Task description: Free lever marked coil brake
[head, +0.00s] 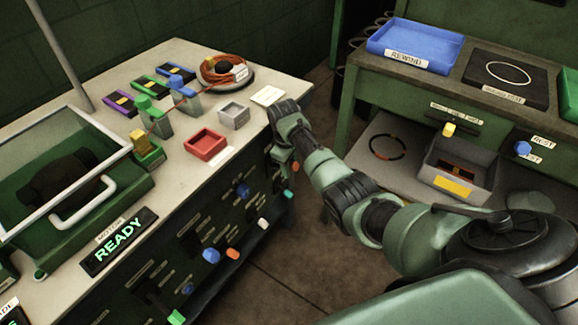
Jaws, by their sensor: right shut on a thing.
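My right gripper (281,158) reaches down at the right end of the bench's dark front panel (215,225). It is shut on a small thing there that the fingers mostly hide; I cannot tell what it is. Other coloured lever ends stick out of the panel: a white one (263,224), an orange one (232,253), a blue one (211,256) and a green one (176,317). The panel labels are too small to read, so I cannot tell which lever is the coil brake. My left gripper is not in view.
On the bench top (175,52) are a red tray (205,146), a grey tray (233,116), a cable coil (227,73) and a clear-lidded box (62,180) behind a READY sign (118,243). A second bench holds a blue REWIND tray (415,44). Floor lies between the benches.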

